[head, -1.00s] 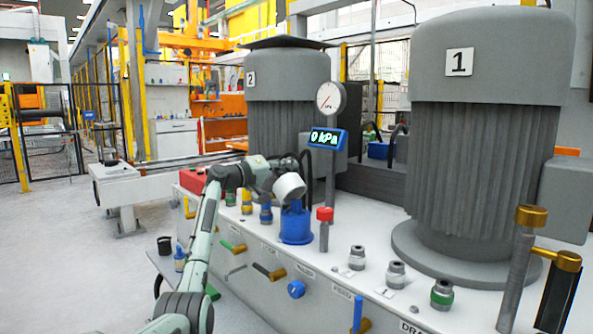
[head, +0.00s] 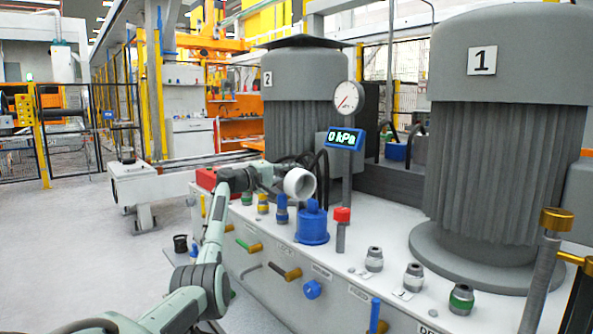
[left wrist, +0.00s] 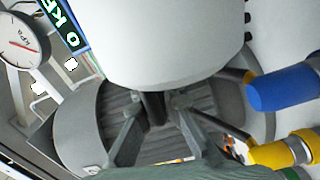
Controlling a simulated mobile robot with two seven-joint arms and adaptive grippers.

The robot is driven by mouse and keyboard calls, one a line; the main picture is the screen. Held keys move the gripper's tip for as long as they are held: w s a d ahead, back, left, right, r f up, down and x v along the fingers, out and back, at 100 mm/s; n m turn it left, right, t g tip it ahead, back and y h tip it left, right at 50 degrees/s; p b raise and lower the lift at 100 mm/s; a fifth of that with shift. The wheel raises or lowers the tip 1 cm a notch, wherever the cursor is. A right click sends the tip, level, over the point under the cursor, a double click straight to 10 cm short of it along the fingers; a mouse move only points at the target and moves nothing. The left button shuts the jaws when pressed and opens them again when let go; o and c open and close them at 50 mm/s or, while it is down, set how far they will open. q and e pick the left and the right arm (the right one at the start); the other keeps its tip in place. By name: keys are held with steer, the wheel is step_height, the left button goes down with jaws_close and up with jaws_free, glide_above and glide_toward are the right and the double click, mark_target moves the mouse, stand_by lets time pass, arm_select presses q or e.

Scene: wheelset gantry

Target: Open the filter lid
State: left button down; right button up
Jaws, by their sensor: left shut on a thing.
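My left gripper (head: 276,181) is shut on a white, cup-shaped cylinder (head: 299,184), apparently the filter lid. It holds the cylinder tilted, open end to the right, above and slightly left of the blue filter housing (head: 313,228). The housing stands upright on the grey bench with a blue stub on top. Cylinder and housing look apart. In the left wrist view, the white cylinder (left wrist: 170,45) fills the upper middle and the left gripper's fingers (left wrist: 155,108) meet at its lower edge. The cylinder's far side is hidden there. My right gripper is in neither current view.
Big grey motors (head: 482,150) block the back. Open floor lies left of the bench.

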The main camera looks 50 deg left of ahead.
arm_select(q)
steer(key=shift+f, duration=0.25)
steer(key=c, duration=1.6)
jaws_free()
steer(key=shift+c, duration=0.2)
steer(key=shift+r, duration=0.1)
steer(key=shift+s, duration=0.1)
steer(key=s, duration=1.1)
steer(key=shift+s+a, duration=0.4)
steer(key=shift+a, duration=0.05)
